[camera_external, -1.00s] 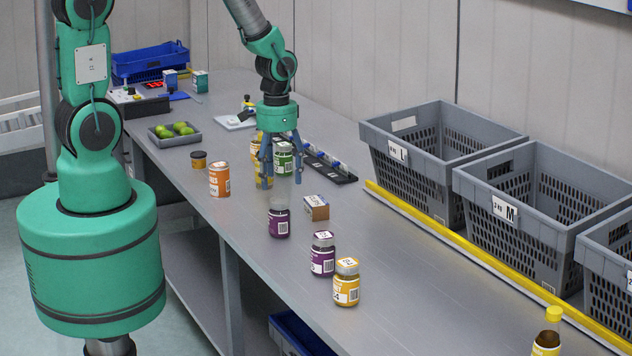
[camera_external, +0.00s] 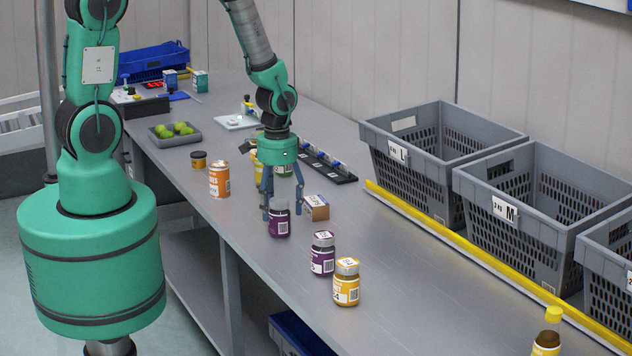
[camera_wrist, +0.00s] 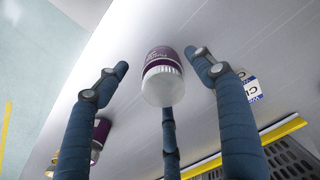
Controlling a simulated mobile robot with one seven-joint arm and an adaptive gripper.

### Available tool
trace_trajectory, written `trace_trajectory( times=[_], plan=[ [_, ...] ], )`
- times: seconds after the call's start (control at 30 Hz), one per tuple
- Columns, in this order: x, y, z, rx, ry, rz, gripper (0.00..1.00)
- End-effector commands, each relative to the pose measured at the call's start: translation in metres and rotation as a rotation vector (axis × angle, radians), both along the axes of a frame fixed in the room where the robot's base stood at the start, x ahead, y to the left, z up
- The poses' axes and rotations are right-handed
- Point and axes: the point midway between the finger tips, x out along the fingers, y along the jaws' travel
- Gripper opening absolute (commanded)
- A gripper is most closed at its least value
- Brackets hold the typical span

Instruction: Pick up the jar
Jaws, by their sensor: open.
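A purple-labelled jar (camera_external: 279,221) with a pale lid stands upright on the grey bench. My gripper (camera_external: 283,212) is open and low over this jar, with its blue fingers around the upper part. In the wrist view the same jar (camera_wrist: 162,75) lies between the spread fingers of my gripper (camera_wrist: 160,78), with a gap on both sides. A second purple jar (camera_external: 322,254) and a yellow-labelled jar (camera_external: 346,283) stand nearer the camera. The second purple jar is partly hidden behind a finger in the wrist view (camera_wrist: 101,130).
A small cardboard box (camera_external: 316,208) stands close to the right of my gripper. An orange can (camera_external: 219,180) is to the left. Green and yellow containers are partly hidden behind my gripper. Grey crates (camera_external: 415,150) line the right, behind a yellow rail (camera_external: 450,242).

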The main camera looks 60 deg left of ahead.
Motion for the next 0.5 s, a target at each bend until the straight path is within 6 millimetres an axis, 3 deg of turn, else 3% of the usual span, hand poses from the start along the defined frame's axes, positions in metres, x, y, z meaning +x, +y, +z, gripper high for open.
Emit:
trace_trajectory(
  times=[0.27, 0.5],
  plan=[
    [0.0, 0.0, -0.006, 0.0, 0.001, 0.0, 0.68],
    [0.002, 0.002, -0.029, 0.0, 0.002, 0.0, 0.68]
  ],
)
